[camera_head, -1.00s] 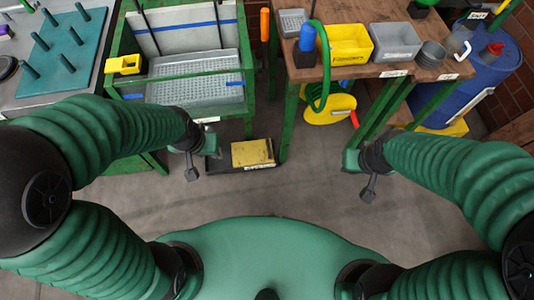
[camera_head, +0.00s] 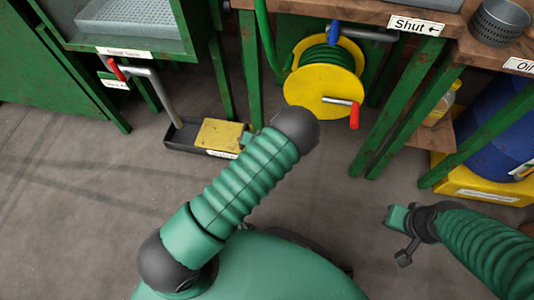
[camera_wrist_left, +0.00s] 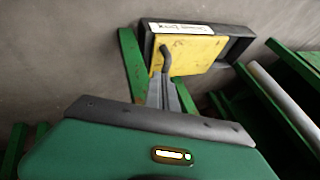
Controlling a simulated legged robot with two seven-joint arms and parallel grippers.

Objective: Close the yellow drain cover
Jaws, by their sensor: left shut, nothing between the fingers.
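The yellow drain cover (camera_head: 222,134) lies flat-looking over the right part of a black floor tray (camera_head: 180,137); the tray's left part is uncovered and dark. In the left wrist view, the cover (camera_wrist_left: 200,52) sits in the tray (camera_wrist_left: 240,45), with a bare dark strip at its right. My left gripper (camera_wrist_left: 166,80) is shut and empty, its tip at the cover's near edge; I cannot tell whether it touches. A dark curved piece shows against the cover there. In the head view my left forearm hides most of that gripper. My right gripper (camera_head: 397,218) hangs over the floor at the right, away from the cover.
A red-handled pipe lever (camera_head: 145,85) rises at the tray's left. A yellow hose reel (camera_head: 322,85) with a red-tipped crank stands behind my left arm. Green bench legs (camera_head: 395,110) and a blue barrel (camera_head: 495,140) bound the right. Floor at the left is clear.

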